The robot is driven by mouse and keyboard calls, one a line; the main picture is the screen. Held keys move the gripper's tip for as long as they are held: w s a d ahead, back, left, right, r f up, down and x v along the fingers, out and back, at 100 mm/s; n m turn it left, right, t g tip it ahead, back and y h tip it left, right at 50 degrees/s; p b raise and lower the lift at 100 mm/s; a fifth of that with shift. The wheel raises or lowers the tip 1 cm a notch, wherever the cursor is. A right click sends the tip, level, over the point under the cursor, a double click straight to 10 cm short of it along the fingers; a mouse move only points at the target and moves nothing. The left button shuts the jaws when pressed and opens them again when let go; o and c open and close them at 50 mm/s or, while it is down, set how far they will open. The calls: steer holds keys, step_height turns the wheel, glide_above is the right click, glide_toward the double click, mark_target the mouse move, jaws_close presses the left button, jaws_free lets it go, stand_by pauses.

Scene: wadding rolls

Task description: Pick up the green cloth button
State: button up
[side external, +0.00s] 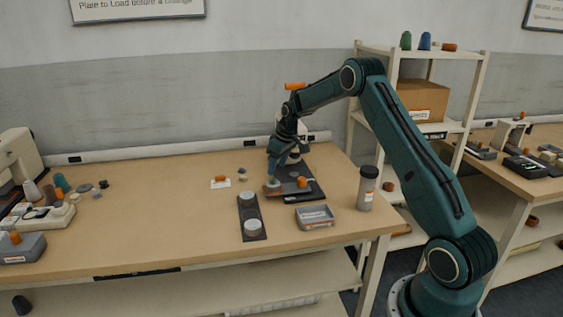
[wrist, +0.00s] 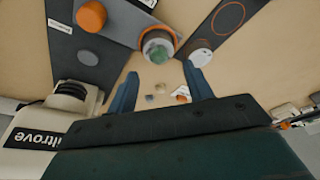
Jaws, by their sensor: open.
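The green cloth button (wrist: 157,50) shows in the wrist view as a green-topped round piece with a pale rim, on an orange-edged spot of a dark board (wrist: 120,22). My gripper (wrist: 161,70) is open and empty; its two blue fingers point towards the button, with the button just beyond the tips and roughly centred between them. In the side view my gripper (side external: 273,176) is low over the table, and a small greenish piece (side external: 273,183) shows right below it. The fingers partly hide it there, and I cannot tell whether they touch it.
An orange roll (side external: 302,182) stands on the dark board close by. Small loose pieces lie behind. The table's left-middle is clear.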

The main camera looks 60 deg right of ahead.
mark_target(274, 179)
steer(key=shift+f, duration=0.15)
steer(key=shift+x, duration=2.5)
steer(key=shift+d, duration=0.1)
steer(key=c, duration=0.8)
